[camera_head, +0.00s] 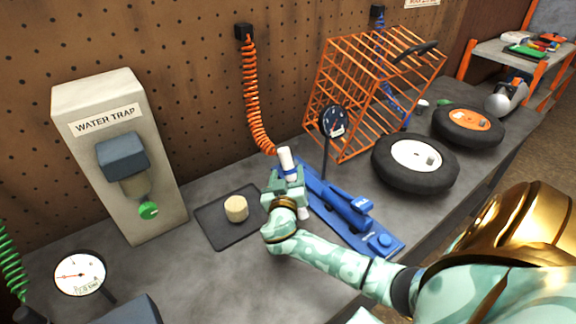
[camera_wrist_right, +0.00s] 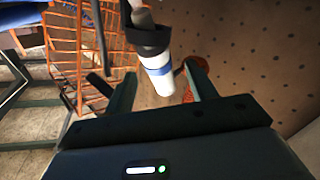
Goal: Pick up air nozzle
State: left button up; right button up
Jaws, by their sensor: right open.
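The air nozzle (camera_head: 285,158) is a white upright cylinder near the lower end of the orange coiled hose (camera_head: 257,105). My right gripper (camera_head: 287,185) is right at it in the head view and hides part of its body. In the right wrist view, the nozzle (camera_wrist_right: 158,70) shows a black collar and a blue band. There it stands between the two spread fingers of my right gripper (camera_wrist_right: 160,88), which is open. I cannot tell whether a finger touches it. My left gripper is not in view.
A blue jack (camera_head: 350,205) lies right of my right gripper, with a dial gauge (camera_head: 333,121) and orange wire cage (camera_head: 365,85) behind. Two wheels (camera_head: 414,162) (camera_head: 468,125) lie right. Bare bench (camera_head: 200,280) shows in front.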

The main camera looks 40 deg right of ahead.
aim_at(289, 163)
jog(key=shift+w+d+r, duration=0.1)
jog(key=shift+w+d, duration=0.1)
jog(key=x, duration=0.5)
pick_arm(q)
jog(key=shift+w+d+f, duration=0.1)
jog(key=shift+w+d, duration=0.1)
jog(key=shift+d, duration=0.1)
pick_arm(e)
jog(key=shift+s+a, duration=0.1)
jog(key=shift+c, duration=0.4)
jog(key=c, duration=1.1)
jog(key=shift+c, duration=0.2)
